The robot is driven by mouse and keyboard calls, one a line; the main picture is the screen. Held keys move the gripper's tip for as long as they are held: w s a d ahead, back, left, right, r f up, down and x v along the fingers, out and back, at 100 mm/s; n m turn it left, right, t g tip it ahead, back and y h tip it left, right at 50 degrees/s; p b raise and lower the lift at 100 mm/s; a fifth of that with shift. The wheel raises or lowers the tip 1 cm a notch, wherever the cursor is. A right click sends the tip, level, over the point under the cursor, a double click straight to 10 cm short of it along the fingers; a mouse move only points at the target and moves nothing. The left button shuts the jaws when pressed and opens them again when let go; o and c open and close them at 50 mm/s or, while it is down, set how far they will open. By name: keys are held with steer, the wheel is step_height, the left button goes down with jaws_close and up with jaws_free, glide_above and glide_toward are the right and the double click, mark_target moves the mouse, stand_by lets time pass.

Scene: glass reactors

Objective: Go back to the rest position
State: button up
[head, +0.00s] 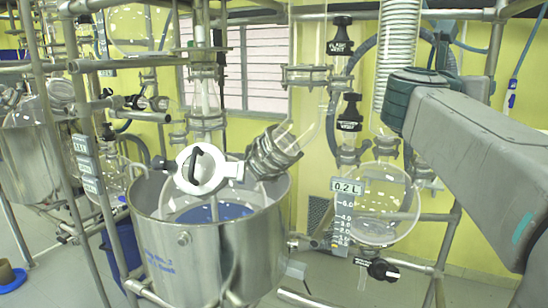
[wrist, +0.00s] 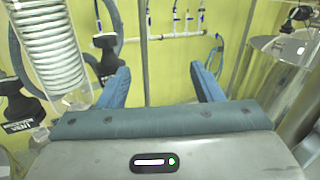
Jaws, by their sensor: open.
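In the wrist view my gripper (wrist: 162,88) has its two blue fingers wide apart with nothing between them. Behind the gap are the yellow wall and a metal pole. In the head view my grey arm reaches in from the right edge, above the round glass vessel with a "0.2 L" label. My fingers cannot be made out in the head view.
A steel reactor pot (head: 215,250) stands at centre left. The round glass vessel (head: 375,205) hangs at the right. A glass coil (wrist: 45,45) and a black valve handle (wrist: 18,108) are close on the left in the wrist view. Metal frame poles surround the glassware.

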steer(key=w+a+f+n+t+y, duration=0.25)
steer(key=a+f+n+y, duration=0.5)
steer(key=n, duration=0.65)
steer(key=w+a+f+n+t+y, duration=0.1)
steer(key=a+f+n+t+y, duration=0.2)
steer(key=a+f+n+y, duration=0.8)
steer(key=s+a+f+n+g+h, duration=0.25)
steer(key=s+f+n+g, duration=0.5)
steer(key=f+n, duration=0.45)
steer(key=s+d+f+n+g+h, duration=0.1)
steer(key=s+d+f+n+g, duration=0.2)
steer(key=s, duration=1)
step_height(320, 180, down, 8)
steer(key=n+g+b, duration=0.1)
steer(key=n+g, duration=0.1)
steer(key=n, duration=0.3)
steer(key=shift+r+g+h, duration=0.2)
steer(key=shift+g+h, duration=0.2)
